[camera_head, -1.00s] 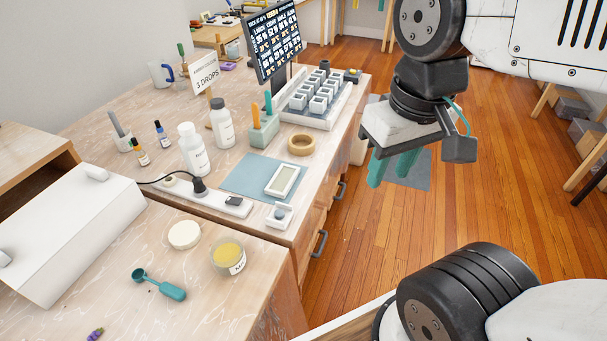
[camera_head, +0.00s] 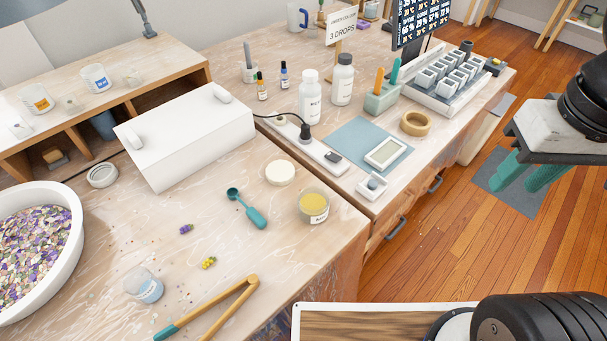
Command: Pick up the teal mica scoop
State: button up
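The teal mica scoop (camera_head: 256,217) lies flat on the marbled workbench near its right side. Its small round bowl points up and left, and its thicker handle points down and right. It lies left of a jar of yellow powder (camera_head: 313,207) and below a white round lid (camera_head: 280,173). My gripper (camera_head: 527,180) hangs at the right edge of the view, over the wooden floor and well away from the scoop. Its two teal fingers point down with a gap between them, and nothing shows between them.
Wooden tongs (camera_head: 232,300), a small clear cup (camera_head: 144,285), dried flower bits (camera_head: 208,263) and a white bowl of petals (camera_head: 75,245) share the bench. A white box (camera_head: 185,130) stands behind. The bench around the scoop is mostly clear.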

aim_at(233, 195)
jog(key=z, duration=1.2)
jog(key=i, duration=0.45)
jog(key=u, duration=2.15)
